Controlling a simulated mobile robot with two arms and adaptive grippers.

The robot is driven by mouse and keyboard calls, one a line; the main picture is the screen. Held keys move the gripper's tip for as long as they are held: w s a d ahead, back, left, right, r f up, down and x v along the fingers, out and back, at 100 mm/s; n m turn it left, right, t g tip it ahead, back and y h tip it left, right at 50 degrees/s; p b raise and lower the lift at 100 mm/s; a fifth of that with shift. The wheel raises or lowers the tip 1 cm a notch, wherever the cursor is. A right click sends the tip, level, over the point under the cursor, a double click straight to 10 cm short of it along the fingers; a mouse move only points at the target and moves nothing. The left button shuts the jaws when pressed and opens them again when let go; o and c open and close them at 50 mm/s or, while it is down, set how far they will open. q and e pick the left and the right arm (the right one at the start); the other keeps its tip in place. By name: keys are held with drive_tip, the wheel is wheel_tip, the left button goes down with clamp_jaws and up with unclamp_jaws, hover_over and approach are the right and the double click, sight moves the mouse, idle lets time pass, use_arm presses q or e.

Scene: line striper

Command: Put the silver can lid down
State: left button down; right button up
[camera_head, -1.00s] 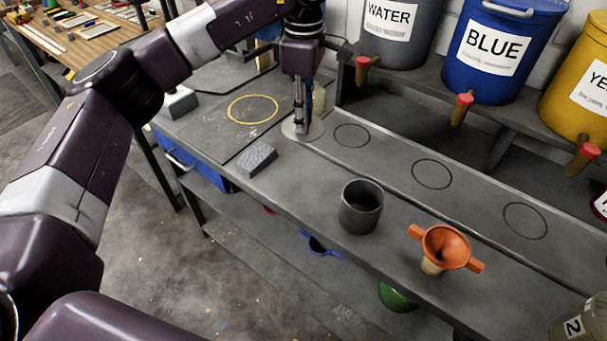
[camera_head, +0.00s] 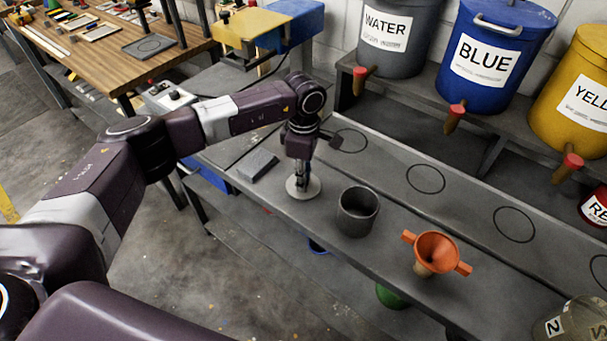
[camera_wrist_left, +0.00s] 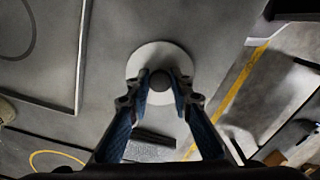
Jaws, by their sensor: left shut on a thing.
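The silver can lid (camera_head: 304,190) is a pale round disc at the grey bench, between the grey block and the open can. My left gripper (camera_head: 301,180) points down over it and is shut on its knob. In the left wrist view the lid (camera_wrist_left: 146,62) lies under the fingers, with its dark round knob between the two fingertips (camera_wrist_left: 160,80). I cannot tell whether the lid touches the bench or hangs just above it. The dark grey open can (camera_head: 357,212) stands upright to the right of the lid. My right gripper does not show.
A grey block (camera_head: 258,166) lies left of the lid. An orange funnel (camera_head: 436,252) stands right of the can. WATER (camera_head: 387,60), BLUE (camera_head: 490,75) and yellow (camera_head: 580,110) buckets with taps stand on the raised shelf behind. Outlined circles (camera_head: 425,179) on the bench are bare.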

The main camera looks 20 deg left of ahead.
use_arm(q)
drive_tip(key=shift+f+b, duration=0.2)
drive_tip(key=shift+b, duration=0.1)
drive_tip(key=c, duration=1.7)
unclamp_jaws()
drive_tip(key=shift+c, duration=0.2)
drive_tip(key=shift+r, duration=0.35)
wheel_tip(320, 180, up, 12)
drive_tip(key=b, duration=0.4)
drive_tip(key=shift+f, duration=0.1)
